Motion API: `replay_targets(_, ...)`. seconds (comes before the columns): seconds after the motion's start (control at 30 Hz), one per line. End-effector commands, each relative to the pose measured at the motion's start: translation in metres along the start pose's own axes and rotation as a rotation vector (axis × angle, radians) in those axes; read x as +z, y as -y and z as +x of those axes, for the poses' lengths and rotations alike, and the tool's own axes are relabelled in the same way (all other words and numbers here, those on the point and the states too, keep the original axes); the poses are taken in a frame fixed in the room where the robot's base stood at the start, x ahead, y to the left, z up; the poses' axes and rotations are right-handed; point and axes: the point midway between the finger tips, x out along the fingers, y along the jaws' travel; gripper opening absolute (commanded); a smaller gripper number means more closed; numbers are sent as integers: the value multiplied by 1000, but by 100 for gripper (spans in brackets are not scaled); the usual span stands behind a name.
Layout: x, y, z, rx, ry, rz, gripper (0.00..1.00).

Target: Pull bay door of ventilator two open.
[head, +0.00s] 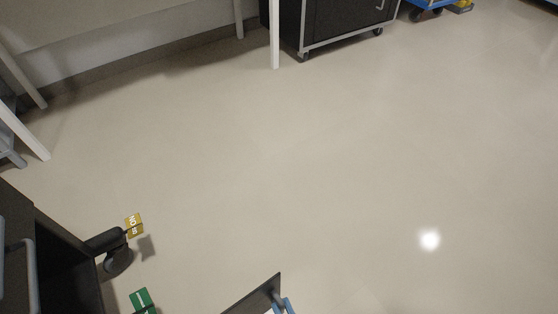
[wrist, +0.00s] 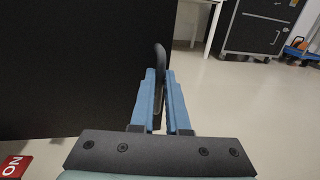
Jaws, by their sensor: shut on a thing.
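My gripper (wrist: 160,98) is shut on a dark, curved bar handle (wrist: 160,60) in the wrist view. The handle stands at the right edge of a large black door panel (wrist: 80,65), which fills the left of that view. In the head view a thin dark panel (head: 254,296), likely the same door, stands out at the bottom edge, with a blue gripper finger (head: 288,306) beside its right end. The door's hinge is out of view. A dark cabinet body (head: 75,280) is at the lower left. I cannot read a ventilator number on it.
A yellow tag (head: 134,225) is by a dark caster foot (head: 118,262), and a green tag (head: 142,300) is below it. A red tag (wrist: 14,166) shows in the wrist view. A dark wheeled cabinet (head: 340,22) stands at the back. The middle floor is clear.

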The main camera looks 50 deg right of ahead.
Motion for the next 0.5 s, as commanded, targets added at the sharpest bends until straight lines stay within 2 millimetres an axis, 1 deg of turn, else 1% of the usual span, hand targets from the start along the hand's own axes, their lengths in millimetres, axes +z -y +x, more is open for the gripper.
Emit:
replay_targets(0.2,1,-2,-9,-26,2,2,0)
replay_targets(0.5,0,-2,-10,-29,2,1,0)
